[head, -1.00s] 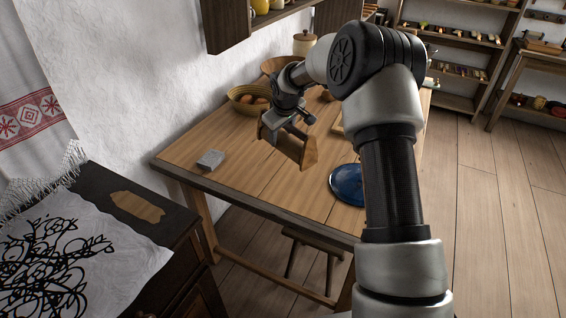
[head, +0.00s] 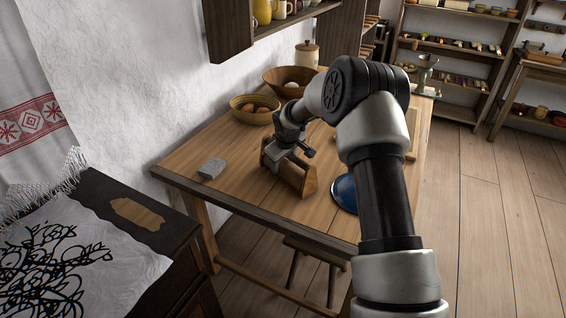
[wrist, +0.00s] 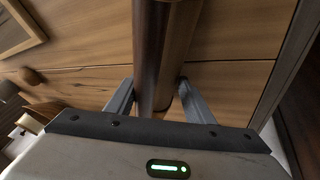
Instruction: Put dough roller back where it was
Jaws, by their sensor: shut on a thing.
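My gripper (head: 284,160) is above the table and shut on the roller. In the wrist view the roller (wrist: 165,55) runs up the picture between the two grey fingers of my gripper (wrist: 157,98). The roller is low over the tabletop; I cannot tell whether it touches it. My gripper hides part of it in the head view.
A grey block (head: 211,168) lies left of the roller. A basket with eggs (head: 255,108) and a brown bowl (head: 290,82) stand behind. A blue plate (head: 343,192) is to the right, partly hidden by my arm. A wall shelf (head: 265,30) hangs above the back.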

